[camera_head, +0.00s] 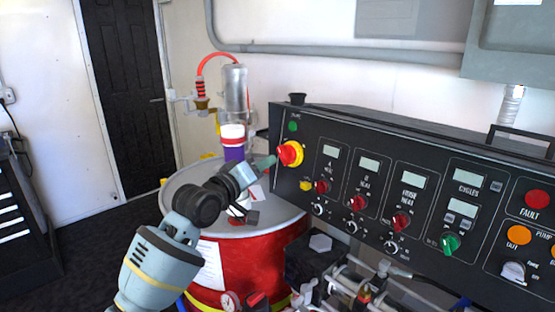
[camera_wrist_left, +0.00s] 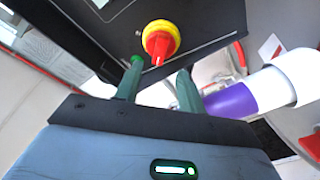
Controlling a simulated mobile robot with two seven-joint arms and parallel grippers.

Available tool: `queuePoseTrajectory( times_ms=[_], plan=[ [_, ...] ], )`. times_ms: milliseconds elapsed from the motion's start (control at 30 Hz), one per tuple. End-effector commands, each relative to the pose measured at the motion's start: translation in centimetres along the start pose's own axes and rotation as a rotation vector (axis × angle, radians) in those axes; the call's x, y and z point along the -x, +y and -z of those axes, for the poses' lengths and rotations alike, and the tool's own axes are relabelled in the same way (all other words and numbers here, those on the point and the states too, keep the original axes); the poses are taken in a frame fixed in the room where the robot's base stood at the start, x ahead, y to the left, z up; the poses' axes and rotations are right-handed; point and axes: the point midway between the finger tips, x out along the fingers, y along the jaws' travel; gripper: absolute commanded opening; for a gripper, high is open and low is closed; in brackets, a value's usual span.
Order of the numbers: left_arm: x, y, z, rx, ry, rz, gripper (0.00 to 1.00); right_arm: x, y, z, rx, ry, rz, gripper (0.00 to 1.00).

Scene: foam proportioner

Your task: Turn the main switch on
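The main switch (camera_head: 290,154) is a red rotary handle on a yellow round base at the upper left of the black control panel. In the left wrist view the switch (camera_wrist_left: 160,42) is just ahead of the fingertips, its red grip pointing down between them. My left gripper (camera_head: 268,163) is at the panel's left edge, close to the switch. Its two green fingers (camera_wrist_left: 160,67) are apart with nothing held between them. I cannot tell whether a finger touches the switch. My right gripper is not in view.
The black panel (camera_head: 333,213) carries several knobs, displays and lights; a green light (camera_head: 293,126) is above the switch. A red drum (camera_head: 263,262) stands below my left arm. A purple and white container (camera_head: 232,143) is behind the gripper. Pipes and fittings crowd the bottom centre.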

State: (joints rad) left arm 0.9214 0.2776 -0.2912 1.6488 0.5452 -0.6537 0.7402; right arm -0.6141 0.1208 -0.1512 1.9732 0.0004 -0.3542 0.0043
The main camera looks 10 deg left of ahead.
Motion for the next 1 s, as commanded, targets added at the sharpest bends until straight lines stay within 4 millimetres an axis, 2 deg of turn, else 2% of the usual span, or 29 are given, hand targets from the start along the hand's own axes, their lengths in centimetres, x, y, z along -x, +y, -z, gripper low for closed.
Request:
queuePoseTrajectory(
  times_ms=[300,500,967,1000],
  plan=[
    [-4.2,0.0,-0.2,0.000,-0.002,0.001,0.39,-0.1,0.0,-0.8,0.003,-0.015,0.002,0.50],
    [-6.1,-0.1,-0.1,0.000,-0.001,0.001,0.39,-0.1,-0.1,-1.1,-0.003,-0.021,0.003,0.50],
    [-6.8,0.0,-0.1,-0.002,0.000,0.000,0.39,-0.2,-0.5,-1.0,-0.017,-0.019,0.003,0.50],
    [-6.8,0.0,-0.1,-0.002,0.000,0.000,0.34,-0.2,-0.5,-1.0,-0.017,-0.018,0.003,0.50]
  ],
)
